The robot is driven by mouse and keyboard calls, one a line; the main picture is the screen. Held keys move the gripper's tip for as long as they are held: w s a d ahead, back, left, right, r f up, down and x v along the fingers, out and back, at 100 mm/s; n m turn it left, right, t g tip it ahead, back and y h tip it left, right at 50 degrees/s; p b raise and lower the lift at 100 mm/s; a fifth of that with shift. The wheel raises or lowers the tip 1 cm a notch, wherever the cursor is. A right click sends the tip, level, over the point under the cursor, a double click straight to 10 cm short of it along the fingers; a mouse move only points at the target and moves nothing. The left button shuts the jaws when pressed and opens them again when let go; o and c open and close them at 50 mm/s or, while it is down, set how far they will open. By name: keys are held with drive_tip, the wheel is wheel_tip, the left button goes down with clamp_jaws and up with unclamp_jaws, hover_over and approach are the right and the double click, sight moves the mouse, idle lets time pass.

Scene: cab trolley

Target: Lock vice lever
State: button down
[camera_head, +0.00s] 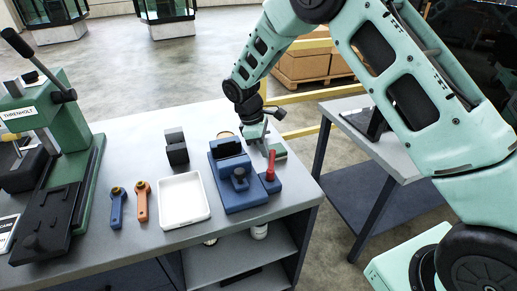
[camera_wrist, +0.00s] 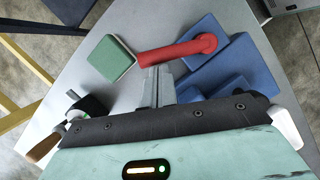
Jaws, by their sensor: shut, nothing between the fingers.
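The blue vice (camera_head: 238,195) stands on the grey bench top, left of my gripper. Its red lever (camera_head: 271,166) is at the vice's right side; in the wrist view the lever (camera_wrist: 175,52) extends left from a rounded end over the blue body (camera_wrist: 236,65). My gripper (camera_head: 265,151) is low by the lever's far end. In the wrist view its fingers (camera_wrist: 156,75) are together and empty, with their tips close beside the lever's lower edge. I cannot tell whether they touch it. The gripper partly hides the vice there.
A green block (camera_wrist: 111,59) lies just beyond the lever's free end. A white tray (camera_head: 183,210), a dark block (camera_head: 176,149), orange (camera_head: 142,200) and blue (camera_head: 117,207) tools and a green press (camera_head: 80,130) stand left. A side table (camera_head: 372,125) is at right.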

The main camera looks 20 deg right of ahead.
drive_tip(key=d+m, duration=0.2)
drive_tip(key=shift+s+m+g+y, duration=0.2)
drive_tip(key=shift+m+g+y, duration=0.1)
drive_tip(key=shift+m+g, duration=0.1)
drive_tip(key=m, duration=0.1)
drive_tip(key=d+m, duration=0.1)
drive_tip(key=shift+s+d+m+y, duration=0.2)
drive_tip(key=shift+s+m+y, duration=0.1)
drive_tip(key=shift+s+m, duration=0.1)
drive_tip(key=m, duration=0.1)
drive_tip(key=s+d+m+y, duration=0.1)
drive_tip(key=m, duration=0.1)
drive_tip(key=shift+s+d+g, duration=0.2)
drive_tip(key=shift+g, duration=0.2)
drive_tip(key=shift+s+d+m+y+p, duration=0.15)
drive_tip(key=shift+s+d+m+y, duration=0.2)
drive_tip(key=shift+m, duration=0.55)
drive_tip(key=shift+s+d+m+y+p, duration=0.15)
drive_tip(key=shift+s+m, duration=0.3)
drive_tip(key=shift+m, duration=0.45)
drive_tip(key=shift+r, duration=0.1)
